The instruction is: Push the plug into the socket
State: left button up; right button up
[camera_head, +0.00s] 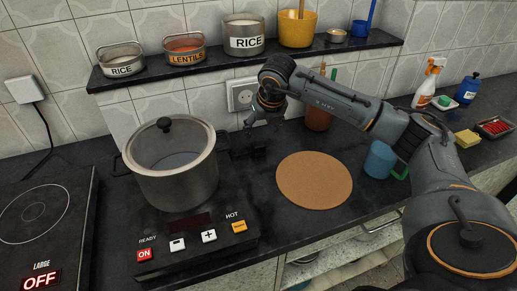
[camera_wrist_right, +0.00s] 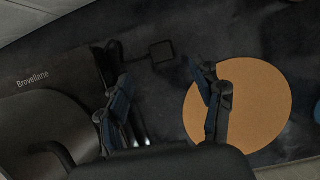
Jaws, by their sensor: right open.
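The socket (camera_head: 240,95) is a pale plate on the tiled wall below the shelf, partly covered by my right arm. A dark square thing that looks like the plug (camera_wrist_right: 162,51) lies on the black counter in the right wrist view, with a short dark cord towards the hob. In the head view the plug (camera_head: 258,152) is hard to make out against the counter. My right gripper (camera_head: 262,126) is open and empty, pointing down above the counter in front of the socket. In the right wrist view its fingers (camera_wrist_right: 163,82) stand apart, with the plug beyond their tips. My left gripper is not in view.
A steel pot (camera_head: 175,170) stands on the hob (camera_head: 205,232), left of the gripper. A round cork mat (camera_head: 314,180) lies to the right, then a blue mug (camera_head: 379,160). A bottle (camera_head: 318,117) stands behind my arm. The shelf (camera_head: 225,58) with tins overhangs the socket.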

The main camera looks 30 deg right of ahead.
aim_at(259, 144)
jog(key=x, duration=0.4)
jog(key=shift+w+f, duration=0.1)
jog(key=shift+f, duration=0.1)
jog(key=p+x, duration=0.1)
jog(key=x, duration=0.4)
jog(key=shift+f, duration=0.1)
jog(key=c, duration=1.2)
jog(key=shift+o, duration=0.2)
notch_tip(259, 144, up, 10)
jog(key=shift+r+b, duration=0.1)
jog(key=shift+b, duration=0.35)
